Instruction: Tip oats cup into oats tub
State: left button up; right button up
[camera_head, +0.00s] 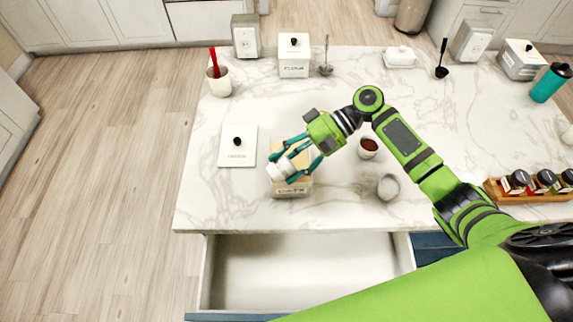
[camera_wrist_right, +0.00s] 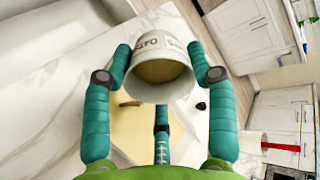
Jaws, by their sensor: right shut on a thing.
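My right gripper (camera_head: 291,160) is shut on the white oats cup (camera_head: 279,171), with its teal fingers around the cup's sides. The cup is tilted over the oats tub (camera_head: 291,190), a box with a label on its front and a tan inside. In the right wrist view the cup (camera_wrist_right: 160,38) shows part of its label and a tan surface inside its mouth. Below it lies the tan tub area (camera_wrist_right: 130,130), partly hidden by the fingers. Whether oats are falling cannot be told. A square lid with a black knob (camera_head: 238,156) lies flat left of the tub. My left gripper is not in view.
A cup with dark contents (camera_head: 368,147) and a grey-white cup (camera_head: 388,187) stand right of the tub. A utensil crock (camera_head: 219,82), a lidded tub (camera_head: 293,58) and a spice rack (camera_head: 530,197) stand around the counter. An open drawer (camera_head: 305,270) is below the front edge.

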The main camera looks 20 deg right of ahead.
jog(key=shift+w+d+f+g+y+b, duration=0.1)
jog(key=shift+d+f+g+y+b, duration=0.15)
jog(key=shift+y+b, duration=0.65)
jog(key=shift+w+d+f+g+y+b, duration=0.1)
jog(key=shift+f+y+b, duration=0.4)
jog(key=shift+b, duration=0.7)
jog(key=shift+d+f+g+y+b, duration=0.15)
jog(key=shift+d+f+y+b, duration=0.05)
jog(key=shift+y+b, duration=0.75)
jog(key=shift+d+y+b, duration=0.15)
jog(key=shift+y+b, duration=0.3)
jog(key=shift+b, duration=0.5)
jog(key=shift+w+d+r+m+y+b, duration=0.1)
jog(key=shift+d+r+m+y+b, duration=0.15)
jog(key=shift+y+b, duration=0.3)
